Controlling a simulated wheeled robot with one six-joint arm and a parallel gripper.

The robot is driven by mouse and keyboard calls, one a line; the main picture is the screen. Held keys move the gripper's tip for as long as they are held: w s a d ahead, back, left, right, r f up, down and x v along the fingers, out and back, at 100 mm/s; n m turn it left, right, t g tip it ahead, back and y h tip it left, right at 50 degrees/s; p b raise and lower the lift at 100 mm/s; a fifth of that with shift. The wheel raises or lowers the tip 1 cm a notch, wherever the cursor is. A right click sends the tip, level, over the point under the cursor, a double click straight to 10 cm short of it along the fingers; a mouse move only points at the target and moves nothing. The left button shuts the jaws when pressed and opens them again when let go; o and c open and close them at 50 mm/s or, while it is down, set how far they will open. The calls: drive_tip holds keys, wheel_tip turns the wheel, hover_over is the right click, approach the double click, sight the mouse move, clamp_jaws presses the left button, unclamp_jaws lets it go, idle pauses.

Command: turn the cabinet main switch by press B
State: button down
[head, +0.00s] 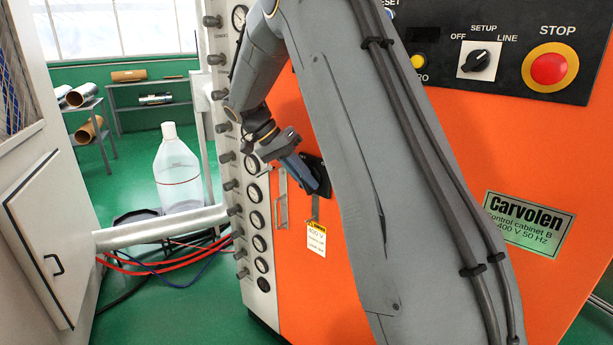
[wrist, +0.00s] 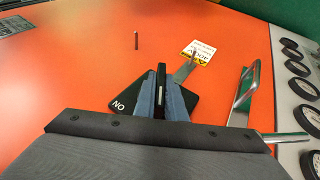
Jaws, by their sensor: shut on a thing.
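The orange cabinet (head: 420,230) carries a plate reading "Carvolen Control cabinet B" (head: 527,225). Its main switch is on a black plate (head: 321,168), partly covered by my gripper in the head view. In the wrist view the black plate (wrist: 124,101) shows a white "ON" mark at its lower left corner. My gripper (head: 313,185) reaches the switch from the upper left. In the wrist view its blue-grey fingers (wrist: 163,90) are shut on the dark switch handle (wrist: 161,72), which shows between them. Most of the handle is hidden.
A 400 V tag (head: 316,238) hangs below the switch. A metal door handle (head: 281,200) and a column of gauges (head: 255,220) stand close left of it. Upper right are a selector (head: 480,60) and red stop button (head: 549,69). A bottle (head: 177,172) stands behind.

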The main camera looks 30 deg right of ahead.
drive_tip(key=shift+n+g+h, duration=0.3)
drive_tip(key=shift+g+h, duration=0.3)
drive_tip(key=shift+g, duration=0.5)
drive_tip(key=c, duration=1.8)
unclamp_jaws()
drive_tip(key=shift+b+v, duration=0.8)
drive_tip(key=shift+v, duration=3.15)
drive_tip(key=shift+w+f, duration=0.1)
